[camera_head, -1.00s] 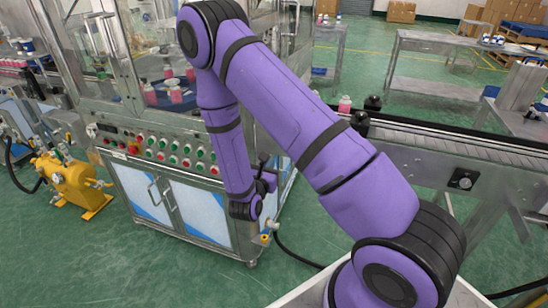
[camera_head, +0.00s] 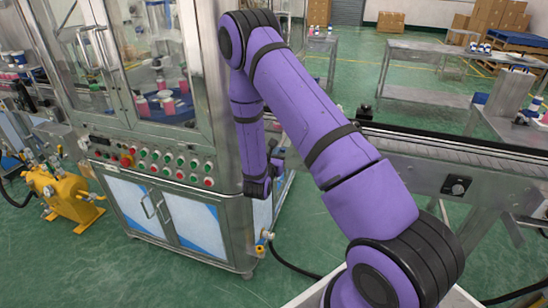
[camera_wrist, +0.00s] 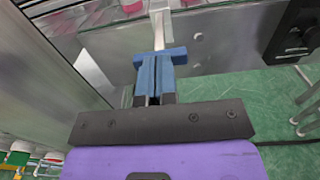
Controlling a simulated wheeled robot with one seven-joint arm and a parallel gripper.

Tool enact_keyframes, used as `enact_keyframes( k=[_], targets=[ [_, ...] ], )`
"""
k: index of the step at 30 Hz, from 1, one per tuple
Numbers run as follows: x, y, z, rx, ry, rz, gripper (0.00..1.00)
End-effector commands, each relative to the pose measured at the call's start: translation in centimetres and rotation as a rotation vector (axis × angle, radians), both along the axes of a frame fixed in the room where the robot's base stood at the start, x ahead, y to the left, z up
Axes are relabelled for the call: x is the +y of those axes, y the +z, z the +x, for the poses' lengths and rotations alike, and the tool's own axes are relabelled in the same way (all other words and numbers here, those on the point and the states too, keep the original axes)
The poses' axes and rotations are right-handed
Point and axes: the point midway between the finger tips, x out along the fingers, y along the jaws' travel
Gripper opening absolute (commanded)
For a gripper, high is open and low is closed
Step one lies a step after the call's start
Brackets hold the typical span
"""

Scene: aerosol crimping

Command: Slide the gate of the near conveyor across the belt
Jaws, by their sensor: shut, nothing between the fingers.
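My gripper (camera_wrist: 152,78) shows in the wrist view, its blue fingers shut together with nothing between them. A pale metal bar (camera_wrist: 158,28), probably the gate's handle, stands just beyond the fingertips; whether they touch it I cannot tell. The near conveyor (camera_wrist: 228,42) fills the area behind as a grey metal side. In the head view the near conveyor (camera_head: 415,165) runs off to the right behind my purple arm. My arm hides the gate and most of the gripper there.
A machine cabinet with a button panel (camera_head: 150,160) stands left of my arm. A black knob box (camera_head: 456,187) sits on the conveyor's side. Pink bottles (camera_wrist: 132,6) show at the top of the wrist view. Green floor is open in front of the cabinet.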

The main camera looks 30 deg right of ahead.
Motion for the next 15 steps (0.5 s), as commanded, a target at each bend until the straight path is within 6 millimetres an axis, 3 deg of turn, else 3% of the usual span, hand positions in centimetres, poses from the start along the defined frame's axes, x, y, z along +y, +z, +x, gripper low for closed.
enact_keyframes(
  k=[8, 15],
  targets=[
    [-0.2, 0.0, 0.1, -0.001, 0.0, -0.001, 0.0],
    [-3.7, 0.0, 2.9, -0.002, -0.001, -0.001, 0.0]
  ],
)
